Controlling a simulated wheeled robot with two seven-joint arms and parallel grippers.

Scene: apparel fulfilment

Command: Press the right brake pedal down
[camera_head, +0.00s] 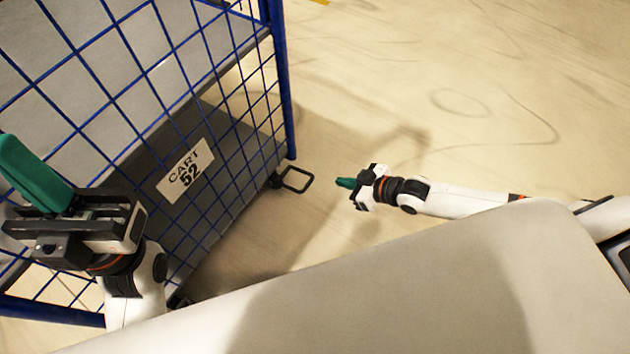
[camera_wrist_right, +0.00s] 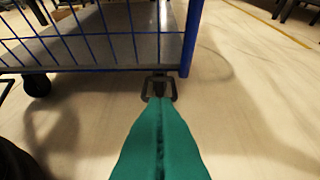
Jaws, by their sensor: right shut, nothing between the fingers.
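The right brake pedal (camera_head: 295,180) is a black open loop low at the corner of the blue wire cart (camera_head: 289,95), just above the floor beside a caster. My right gripper (camera_head: 345,183) has green fingers that are shut and empty. It is low over the floor, to the right of the pedal, with a visible gap between them in the head view. In the right wrist view the green fingertips (camera_wrist_right: 160,100) point at the pedal (camera_wrist_right: 174,88) and overlap part of it. My left gripper (camera_head: 35,175) is at the cart's near side; its finger gap is hidden.
The cart has a grey base and a white label reading "CART 52" (camera_head: 185,175). A caster (camera_wrist_right: 37,85) shows under the cart in the wrist view. The floor (camera_head: 480,90) right of the cart is clear. Dark furniture legs stand far back in the wrist view.

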